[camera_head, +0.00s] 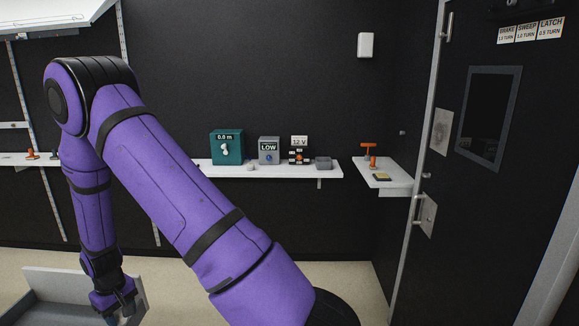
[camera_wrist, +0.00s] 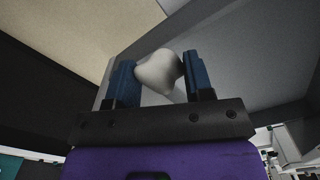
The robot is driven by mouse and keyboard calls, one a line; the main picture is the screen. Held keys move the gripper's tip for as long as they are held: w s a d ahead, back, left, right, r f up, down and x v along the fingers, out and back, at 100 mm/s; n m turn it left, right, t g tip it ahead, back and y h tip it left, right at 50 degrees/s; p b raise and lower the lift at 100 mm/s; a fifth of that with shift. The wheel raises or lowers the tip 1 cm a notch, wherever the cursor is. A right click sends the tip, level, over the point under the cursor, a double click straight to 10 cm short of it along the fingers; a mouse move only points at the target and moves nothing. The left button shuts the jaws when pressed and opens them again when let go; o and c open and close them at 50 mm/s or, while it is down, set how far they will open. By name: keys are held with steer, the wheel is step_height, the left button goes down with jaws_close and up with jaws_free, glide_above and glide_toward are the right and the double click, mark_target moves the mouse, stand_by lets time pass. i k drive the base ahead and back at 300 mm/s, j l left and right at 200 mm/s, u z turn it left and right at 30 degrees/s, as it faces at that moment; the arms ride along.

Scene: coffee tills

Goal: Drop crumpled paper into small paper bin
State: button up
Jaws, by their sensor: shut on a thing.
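My gripper (camera_wrist: 160,75) is shut on a white, lumpy crumpled paper (camera_wrist: 158,70), which sits between its two blue fingers in the wrist view. In the head view my gripper (camera_head: 124,303) hangs low at the lower left, pointing down. It is beside or over a light grey open-topped container (camera_head: 62,283) whose lower part is cut off by the frame. The paper is hardly visible in the head view. I cannot tell whether this container is the small paper bin. A small dark grey open box (camera_head: 323,163) stands at the right end of the wall shelf.
The white wall shelf (camera_head: 290,172) holds a teal box (camera_head: 227,147), a grey box marked LOW (camera_head: 269,151) and a 12 V unit (camera_head: 299,155). A corner shelf (camera_head: 384,174) holds orange items. A black door (camera_head: 480,180) stands at right.

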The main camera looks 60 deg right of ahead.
mark_target(327, 168)
steer(key=i+l+z, duration=0.1)
steer(key=z, duration=0.7)
